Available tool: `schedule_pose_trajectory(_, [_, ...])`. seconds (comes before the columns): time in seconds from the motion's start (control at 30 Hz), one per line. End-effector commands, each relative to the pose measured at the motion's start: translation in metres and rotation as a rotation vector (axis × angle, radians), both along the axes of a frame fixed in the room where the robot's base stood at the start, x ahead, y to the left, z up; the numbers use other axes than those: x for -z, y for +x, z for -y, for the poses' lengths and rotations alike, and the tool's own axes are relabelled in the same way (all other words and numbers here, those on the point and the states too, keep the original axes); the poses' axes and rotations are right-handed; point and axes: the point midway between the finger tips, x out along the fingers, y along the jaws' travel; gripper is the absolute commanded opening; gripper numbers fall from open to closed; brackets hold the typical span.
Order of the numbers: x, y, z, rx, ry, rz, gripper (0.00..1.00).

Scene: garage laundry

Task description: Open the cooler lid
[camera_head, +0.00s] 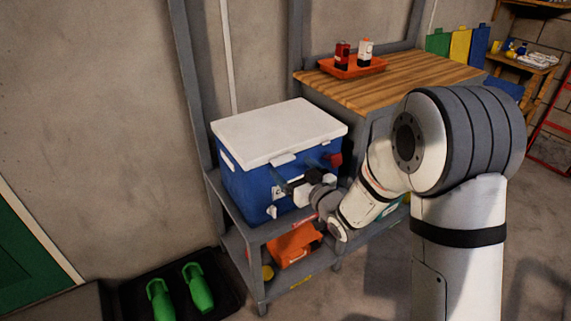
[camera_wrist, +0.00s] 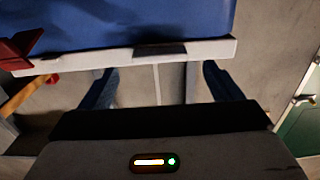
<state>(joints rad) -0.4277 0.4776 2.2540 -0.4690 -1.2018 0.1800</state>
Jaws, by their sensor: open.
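The cooler (camera_head: 245,188) has a blue body and a white lid (camera_head: 278,131). The lid lies flat and shut on the body. My gripper (camera_head: 288,184) is in front of the cooler's front face, just below the lid's front edge. In the wrist view the blue body (camera_wrist: 130,20) is at the top, with the white lid rim (camera_wrist: 105,60) below it and a dark tab (camera_wrist: 160,50) on the rim. My gripper (camera_wrist: 158,72) is open, its two fingers apart on either side of the tab. Whether they touch the rim I cannot tell.
The cooler stands on a grey metal cart (camera_head: 258,234) with an orange bin (camera_head: 293,245) on its lower shelf. A wooden-topped bench (camera_head: 400,85) carrying an orange tray (camera_head: 352,69) stands behind to the right. A black tray (camera_head: 181,272) with green boots is on the floor at left.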

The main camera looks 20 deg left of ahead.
Motion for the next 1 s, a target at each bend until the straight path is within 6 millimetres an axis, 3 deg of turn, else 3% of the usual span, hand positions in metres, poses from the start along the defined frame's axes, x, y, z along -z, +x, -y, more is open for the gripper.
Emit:
schedule_pose_trajectory(0.23, [0.0,0.022,-0.026,0.0,-0.001,-0.001,0.85])
schedule_pose_trajectory(0.6, [0.0,0.026,-0.031,0.001,-0.001,-0.001,0.85])
schedule_pose_trajectory(1.0, [0.0,0.026,-0.031,0.001,-0.001,-0.001,0.53])
